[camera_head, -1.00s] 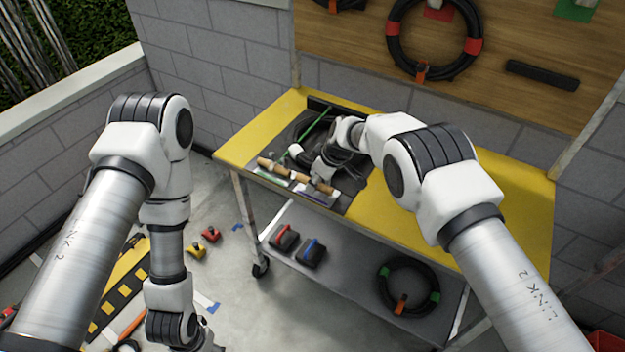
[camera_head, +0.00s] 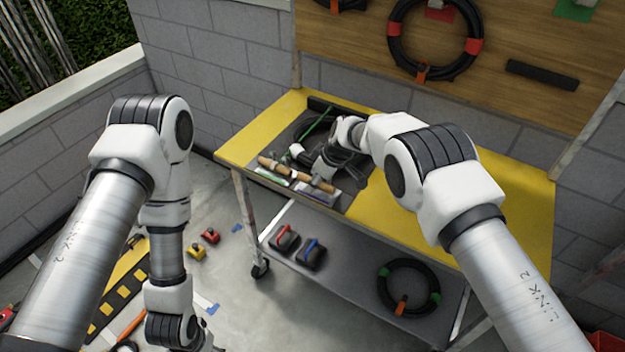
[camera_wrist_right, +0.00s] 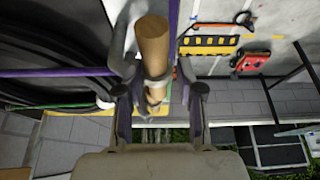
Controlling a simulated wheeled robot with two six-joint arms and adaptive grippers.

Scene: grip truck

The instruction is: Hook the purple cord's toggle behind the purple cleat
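My right gripper (camera_head: 322,168) is over the tray set in the yellow cart top, at two wooden toggles. One toggle (camera_head: 275,167) lies to its left; the other toggle (camera_head: 315,183) is just below its fingers. In the right wrist view a wooden toggle (camera_wrist_right: 153,45) stands between the fingers of my right gripper (camera_wrist_right: 156,80); whether they press on it is unclear. A purple cord (camera_wrist_right: 60,72) runs across at left, and another purple strand (camera_wrist_right: 173,40) runs beside the toggle. The purple cleat cannot be made out. My left gripper (camera_head: 205,346) is largely cut off at the bottom edge.
The yellow cart top (camera_head: 460,215) is clear at right. Its lower shelf (camera_head: 345,285) holds a black cable coil (camera_head: 408,262) and two black blocks. A green cord (camera_head: 318,122) crosses the tray. A wooden board (camera_head: 545,40) with hung coils stands behind. Small blocks lie on the floor.

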